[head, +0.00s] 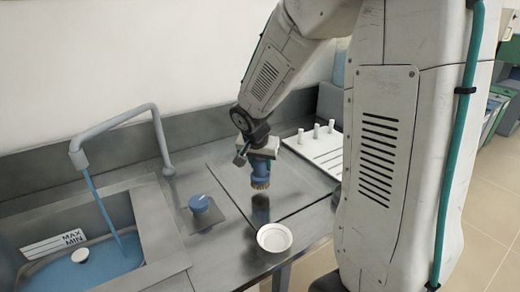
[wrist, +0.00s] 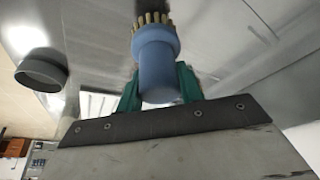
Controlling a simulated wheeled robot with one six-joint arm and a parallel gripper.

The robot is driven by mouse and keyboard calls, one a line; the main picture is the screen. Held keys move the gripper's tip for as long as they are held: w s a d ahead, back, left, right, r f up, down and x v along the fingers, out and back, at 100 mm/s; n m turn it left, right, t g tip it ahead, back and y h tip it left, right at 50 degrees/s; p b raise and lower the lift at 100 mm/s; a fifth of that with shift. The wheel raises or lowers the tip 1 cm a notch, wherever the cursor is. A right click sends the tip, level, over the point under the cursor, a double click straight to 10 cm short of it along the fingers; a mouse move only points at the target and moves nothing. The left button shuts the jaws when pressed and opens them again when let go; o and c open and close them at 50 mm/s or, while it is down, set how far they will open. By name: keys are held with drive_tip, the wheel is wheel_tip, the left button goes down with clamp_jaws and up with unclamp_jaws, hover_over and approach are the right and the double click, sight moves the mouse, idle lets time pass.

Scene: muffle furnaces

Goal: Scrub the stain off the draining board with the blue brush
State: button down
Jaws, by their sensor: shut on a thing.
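The blue brush (head: 260,173) points bristles down over the steel draining board (head: 228,180). My gripper (head: 263,156) is shut on it. In the wrist view the brush (wrist: 157,62) stands between my green fingers (wrist: 158,88), with its tan bristles at the far end. A dark patch (head: 260,208) shows on the board just below the bristles; I cannot tell how much of it is stain and how much is reflection. The bristles appear a little above the board, apart from it.
A white dish (head: 274,238) stands at the board's front edge. A white rack with pegs (head: 316,150) stands behind right.

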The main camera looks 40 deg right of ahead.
drive_tip(key=shift+r, duration=2.45)
